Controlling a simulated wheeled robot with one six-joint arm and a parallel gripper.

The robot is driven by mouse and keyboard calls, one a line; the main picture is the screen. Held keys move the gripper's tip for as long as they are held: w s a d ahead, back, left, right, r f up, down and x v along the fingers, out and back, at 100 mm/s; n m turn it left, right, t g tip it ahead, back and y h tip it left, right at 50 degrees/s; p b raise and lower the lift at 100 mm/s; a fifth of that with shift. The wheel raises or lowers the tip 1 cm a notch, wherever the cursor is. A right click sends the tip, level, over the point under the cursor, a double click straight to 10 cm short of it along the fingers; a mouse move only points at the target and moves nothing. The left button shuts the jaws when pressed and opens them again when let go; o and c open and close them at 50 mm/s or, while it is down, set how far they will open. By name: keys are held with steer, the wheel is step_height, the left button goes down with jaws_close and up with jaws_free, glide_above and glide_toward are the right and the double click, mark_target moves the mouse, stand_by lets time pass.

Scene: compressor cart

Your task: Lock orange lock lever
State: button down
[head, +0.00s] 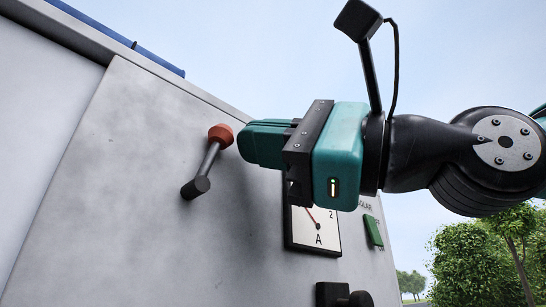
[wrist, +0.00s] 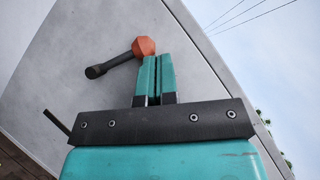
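The lock lever (head: 208,160) is a dark rod on the grey cabinet panel, with an orange knob (head: 221,134) at its upper right end and a black end piece at its lower left. In the wrist view the orange knob (wrist: 144,46) lies just beyond and left of the fingertips. My teal gripper (head: 244,143) has its fingers together, with nothing visible between them. The fingertips in the wrist view (wrist: 158,58) are right beside the knob; I cannot tell whether they touch it. The far side of the knob is hidden.
A white ammeter (head: 318,232) sits below my gripper, partly covered by it. A green switch (head: 373,231) and a black knob (head: 345,296) are farther right and lower. A blue bar (head: 130,40) runs along the cabinet's top. Panel left of the lever is bare.

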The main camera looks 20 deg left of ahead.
steer(key=shift+s+a+r+p, duration=0.4)
steer(key=shift+s+r, duration=0.15)
steer(key=shift+s, duration=0.35)
steer(key=shift+w, duration=0.1)
stand_by(0.4)
steer(key=shift+w+d+r, duration=0.2)
steer(key=shift+w+d, duration=0.05)
steer(key=shift+w, duration=0.05)
steer(key=w+d+r+b, duration=0.1)
steer(key=w+d, duration=0.3)
steer(key=d, duration=0.7)
steer(key=shift+w+d+r+b, duration=0.2)
steer(key=shift+d+r+b, duration=0.05)
steer(key=shift+b, duration=0.55)
